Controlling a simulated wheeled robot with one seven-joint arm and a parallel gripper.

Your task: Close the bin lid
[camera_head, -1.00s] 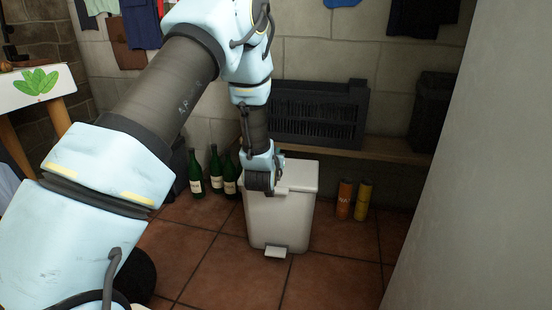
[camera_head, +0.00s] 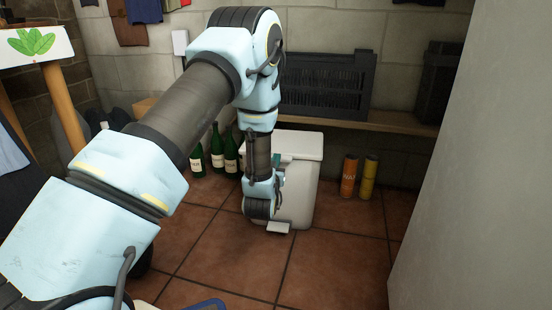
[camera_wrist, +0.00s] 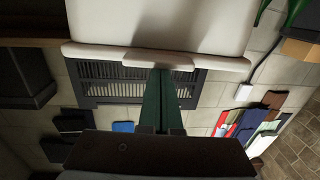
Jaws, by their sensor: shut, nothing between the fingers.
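The white pedal bin (camera_head: 302,195) stands upright on the floor. Its lid (camera_head: 300,143) lies flat across the top and looks shut, though my arm hides part of the front. My gripper (camera_head: 277,157) is shut and empty, with its dark green fingers pointing up in front of the bin. In the wrist view, which is upside down, the fingertips (camera_wrist: 162,72) are at the lip of the lid (camera_wrist: 158,62). I cannot tell whether they touch it. The pedal (camera_head: 278,227) shows at the bin's foot.
Green bottles (camera_head: 217,150) stand left of the bin. An orange can (camera_head: 348,177) and a yellow can (camera_head: 369,178) stand to its right. A black crate (camera_head: 325,85) sits on a wooden bench (camera_head: 390,122) behind. A pale wall (camera_head: 470,180) borders the right. The tiled floor ahead is clear.

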